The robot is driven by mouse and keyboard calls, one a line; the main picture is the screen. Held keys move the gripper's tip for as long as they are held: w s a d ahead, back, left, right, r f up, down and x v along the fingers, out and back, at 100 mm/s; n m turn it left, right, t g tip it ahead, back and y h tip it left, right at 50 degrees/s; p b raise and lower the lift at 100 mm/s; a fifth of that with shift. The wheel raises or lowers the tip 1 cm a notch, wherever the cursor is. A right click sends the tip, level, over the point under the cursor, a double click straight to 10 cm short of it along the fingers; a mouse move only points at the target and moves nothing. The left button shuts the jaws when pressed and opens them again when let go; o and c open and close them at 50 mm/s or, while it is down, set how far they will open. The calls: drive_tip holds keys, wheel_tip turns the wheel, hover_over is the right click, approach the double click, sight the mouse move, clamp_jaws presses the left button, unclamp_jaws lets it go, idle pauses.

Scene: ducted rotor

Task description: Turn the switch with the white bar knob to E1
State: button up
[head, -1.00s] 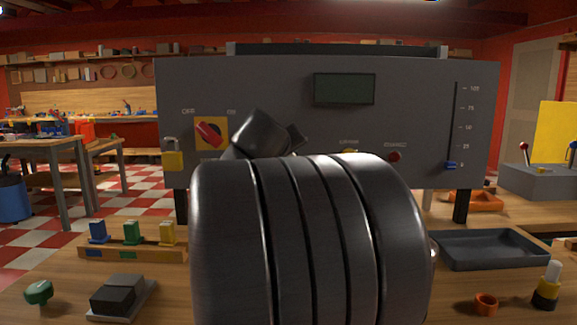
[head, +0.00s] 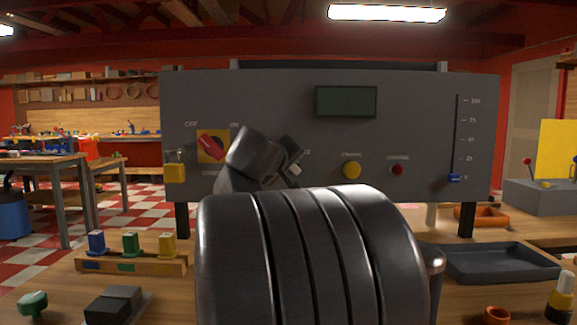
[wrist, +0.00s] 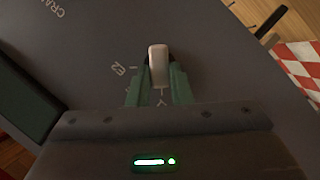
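The white bar knob (wrist: 158,64) sits on the grey panel (wrist: 225,70) between my gripper's two green fingers. My gripper (wrist: 159,72) has a finger close against each side of the knob and appears shut on it. The bar runs in line with the fingers. Printed marks, one reading like E2, show beside it to the left; other marks are partly hidden by the fingers. In the head view, my gripper (head: 291,157) is at the panel, left of the yellow button, and my arm hides much of the switch area.
The panel also carries a red switch (head: 212,146) on a yellow plate, a yellow button (head: 351,169), a red button (head: 397,169), a dark display (head: 346,101) and a blue slider (head: 454,178). A yellow padlock (head: 174,172) hangs at the left edge. A dark tray (head: 500,262) lies right.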

drive_tip(key=o, duration=0.4)
drive_tip(key=shift+s, duration=0.1)
drive_tip(key=p+v, duration=0.2)
drive_tip(key=v, duration=1.1)
drive_tip(key=shift+s, duration=0.3)
drive_tip(key=shift+w+r, duration=0.1)
drive_tip(key=b+x, duration=0.2)
drive_tip(key=x, duration=1.1)
drive_tip(key=shift+w, duration=0.3)
drive_tip(key=shift+s, duration=0.1)
